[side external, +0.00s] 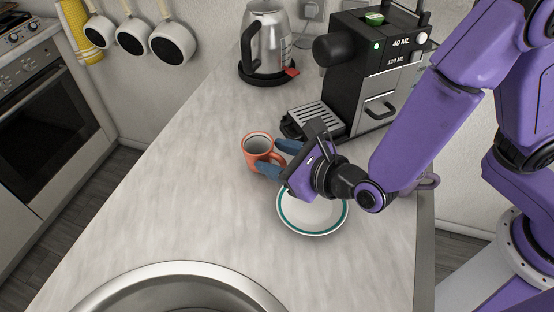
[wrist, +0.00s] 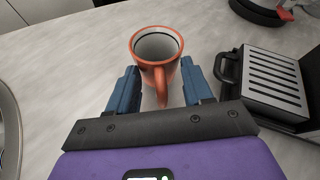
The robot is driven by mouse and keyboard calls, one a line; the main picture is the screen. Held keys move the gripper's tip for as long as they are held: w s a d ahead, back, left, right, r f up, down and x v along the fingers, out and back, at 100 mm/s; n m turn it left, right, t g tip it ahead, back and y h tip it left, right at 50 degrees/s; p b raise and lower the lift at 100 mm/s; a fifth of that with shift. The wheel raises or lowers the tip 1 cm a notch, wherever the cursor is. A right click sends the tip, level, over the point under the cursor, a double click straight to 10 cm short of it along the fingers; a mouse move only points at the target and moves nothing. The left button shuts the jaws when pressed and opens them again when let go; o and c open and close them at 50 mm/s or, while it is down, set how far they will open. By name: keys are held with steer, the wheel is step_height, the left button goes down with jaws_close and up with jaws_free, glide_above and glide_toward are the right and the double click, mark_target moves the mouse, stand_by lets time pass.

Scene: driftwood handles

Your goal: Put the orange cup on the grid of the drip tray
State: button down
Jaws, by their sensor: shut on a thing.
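The orange cup (side external: 258,150) is upright left of the drip tray, its mouth up and its inside pale. It also shows in the wrist view (wrist: 148,72), with its handle pointing toward my gripper. My gripper (side external: 272,158) is shut on the cup, with one blue finger on each side of its body; the fingers show in the wrist view too (wrist: 160,68). I cannot tell whether the cup touches the counter. The drip tray (side external: 292,127) has a slatted metal grid (side external: 318,117) and lies in front of the coffee machine. The grid is empty in the wrist view (wrist: 272,80).
A white plate with a green ring (side external: 312,232) lies under my gripper. The black coffee machine (side external: 372,75) stands behind the tray. A kettle (side external: 266,40) stands at the back, a sink (side external: 180,272) at the front. A purple mug (side external: 430,182) is partly hidden by my arm. The counter's left is clear.

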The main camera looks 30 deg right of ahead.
steer(key=s+d+r, duration=0.9)
steer(key=s+r, duration=0.1)
steer(key=r, duration=0.1)
steer(key=s+d+f+m+h, duration=0.4)
steer(key=f+m+h, duration=0.1)
steer(key=m+h, duration=0.1)
steer(key=shift+t, duration=0.3)
steer(key=w, duration=1.2)
steer(key=w+d, duration=0.1)
steer(key=w, duration=0.4)
steer(key=shift+w+d+r, duration=0.1)
steer(key=shift+w+r, duration=0.1)
steer(key=shift+w, duration=0.2)
steer(key=shift+f, duration=1.75)
steer(key=shift+f, duration=0.1)
steer(key=c, duration=0.8)
jaws_free()
steer(key=shift+o, duration=0.2)
